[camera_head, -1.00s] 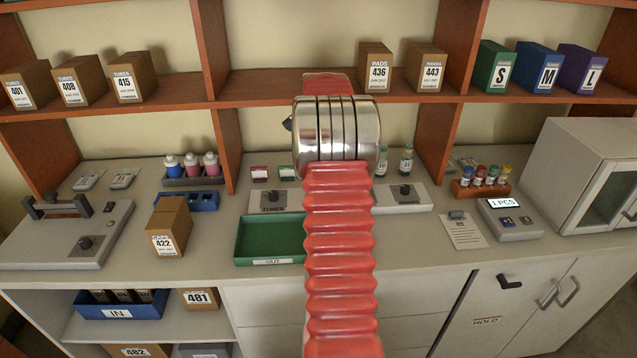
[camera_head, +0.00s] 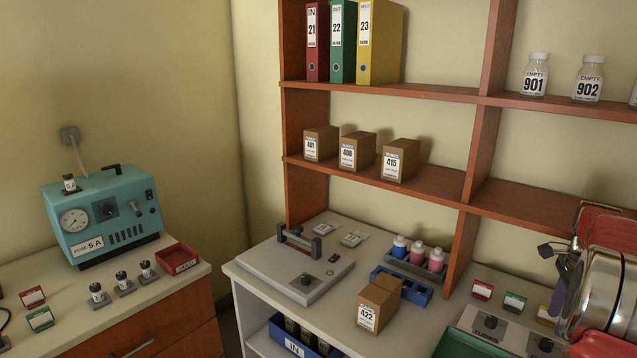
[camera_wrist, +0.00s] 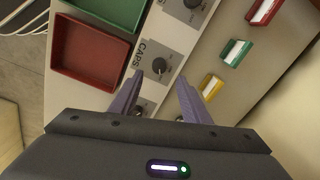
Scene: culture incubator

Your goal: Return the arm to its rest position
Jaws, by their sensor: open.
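My gripper (camera_wrist: 160,100) shows in the wrist view with its two purple-grey fingers spread and nothing between them. Past the fingertips lies a grey panel marked CAPS (camera_wrist: 150,62) with a dark knob.
In the wrist view a red tray (camera_wrist: 92,78) and a green tray (camera_wrist: 112,8) lie left of the panel. Red, green and yellow card holders (camera_wrist: 236,54) lie to the right. In the head view box 422 (camera_head: 378,304) stands on the counter and a teal machine (camera_head: 103,213) on the left bench.

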